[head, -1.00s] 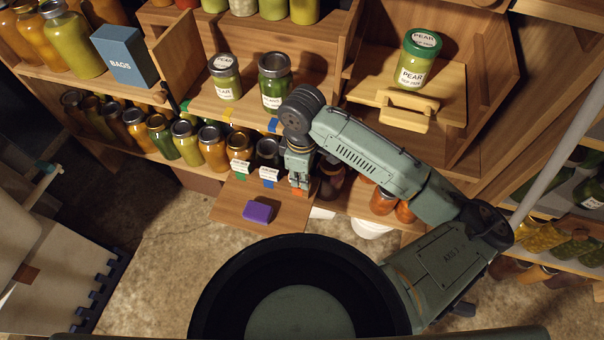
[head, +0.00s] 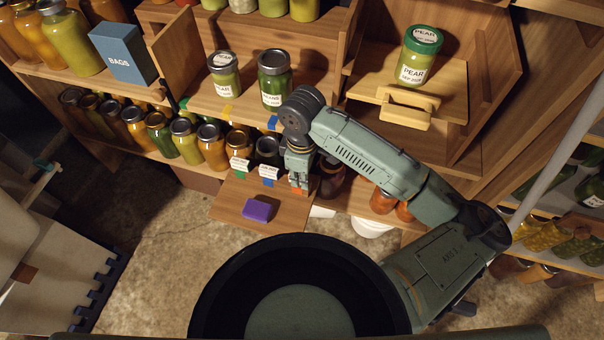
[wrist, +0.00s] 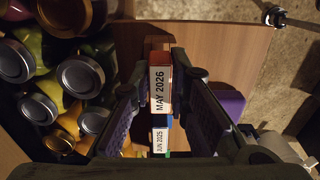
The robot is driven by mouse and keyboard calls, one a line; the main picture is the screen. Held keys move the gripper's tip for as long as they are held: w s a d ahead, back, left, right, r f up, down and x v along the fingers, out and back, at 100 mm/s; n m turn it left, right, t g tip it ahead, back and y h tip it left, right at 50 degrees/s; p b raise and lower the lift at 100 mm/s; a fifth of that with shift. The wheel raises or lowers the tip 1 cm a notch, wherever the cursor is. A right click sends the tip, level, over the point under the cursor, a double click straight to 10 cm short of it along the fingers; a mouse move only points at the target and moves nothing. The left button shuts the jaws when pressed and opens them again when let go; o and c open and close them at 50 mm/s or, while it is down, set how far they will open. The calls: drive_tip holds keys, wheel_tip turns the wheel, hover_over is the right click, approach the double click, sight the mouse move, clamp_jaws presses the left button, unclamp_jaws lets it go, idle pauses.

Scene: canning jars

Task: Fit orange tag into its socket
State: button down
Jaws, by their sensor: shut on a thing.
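My gripper (head: 298,186) is at the right end of a small wooden board (head: 228,206) in front of the shelf, pointing down. In the wrist view its two fingers (wrist: 161,78) are shut on the orange tag (wrist: 160,88), whose white face reads MAY 2026. In the head view only a bit of orange (head: 298,191) shows under the fingers. The blue tag (head: 268,172) stands just left of the gripper, and its white face reads JUN 2025 in the wrist view (wrist: 160,141). The green tag (head: 240,165) stands farther left. The orange tag's socket is hidden, so I cannot tell whether the tag is seated.
A purple block (head: 257,209) lies on the board in front of the tags. Several jars (head: 210,144) line the low shelf behind. Two jars (head: 274,80) stand on the shelf above. A green-lidded pear jar (head: 420,56) stands at the right. A white bucket (head: 371,228) is below.

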drive_tip(key=shift+f+b, duration=0.35)
drive_tip(key=shift+f, duration=0.1)
idle(0.4)
drive_tip(key=c, duration=1.5)
unclamp_jaws()
drive_tip(key=shift+o, duration=0.2)
drive_tip(key=shift+r, duration=0.1)
wheel_tip(320, 180, up, 12)
